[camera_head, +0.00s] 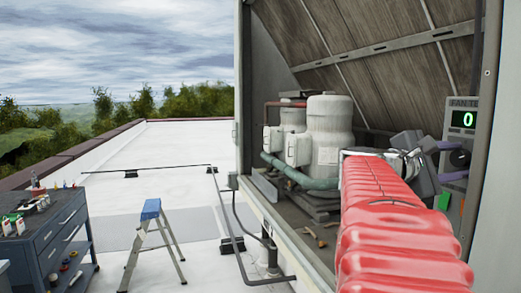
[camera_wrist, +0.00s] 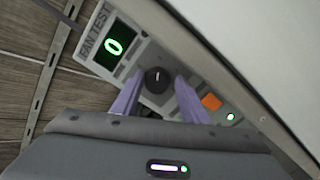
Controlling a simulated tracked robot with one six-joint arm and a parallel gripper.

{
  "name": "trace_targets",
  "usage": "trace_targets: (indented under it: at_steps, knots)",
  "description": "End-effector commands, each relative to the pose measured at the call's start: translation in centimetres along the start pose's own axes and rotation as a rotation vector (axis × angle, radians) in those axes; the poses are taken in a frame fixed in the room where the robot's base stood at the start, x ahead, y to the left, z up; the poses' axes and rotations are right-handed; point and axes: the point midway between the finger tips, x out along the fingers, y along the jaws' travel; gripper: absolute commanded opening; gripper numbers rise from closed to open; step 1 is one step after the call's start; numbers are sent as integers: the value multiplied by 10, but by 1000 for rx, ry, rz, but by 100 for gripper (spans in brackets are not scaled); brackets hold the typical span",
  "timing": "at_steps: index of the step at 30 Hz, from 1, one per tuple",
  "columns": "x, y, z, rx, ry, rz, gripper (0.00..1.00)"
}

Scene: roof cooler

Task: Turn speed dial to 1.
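The speed dial (camera_wrist: 157,79) is a round dark knob with a light pointer mark on the grey FAN TEST panel (camera_wrist: 150,99). The panel's display (camera_wrist: 115,43) reads a green 0, also seen in the head view (camera_head: 464,119). My gripper (camera_wrist: 159,76) has two purple fingers, apart, one on each side of the dial in the wrist view. A gap shows between each finger and the knob; I cannot tell whether the tips reach past its face. In the head view my gripper (camera_head: 455,160) is at the panel, and the dial is mostly hidden there.
An orange square button (camera_wrist: 211,102) and a green light (camera_wrist: 230,117) sit beside the dial. The cooler housing's pale wall (camera_wrist: 235,45) is close by. Compressor tanks (camera_head: 330,130) stand inside the housing. A stepladder (camera_head: 152,235) and a tool cart (camera_head: 55,235) are on the roof, left.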

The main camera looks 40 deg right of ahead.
Motion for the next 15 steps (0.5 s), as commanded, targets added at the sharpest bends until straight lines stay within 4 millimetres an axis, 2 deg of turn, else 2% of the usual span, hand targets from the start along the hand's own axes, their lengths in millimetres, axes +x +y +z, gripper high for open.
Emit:
trace_targets:
  at_steps: [4,15]
  knots:
    - [0,1,0,0,1,3,50]
    - [-5,3,0,0,3,7,50]
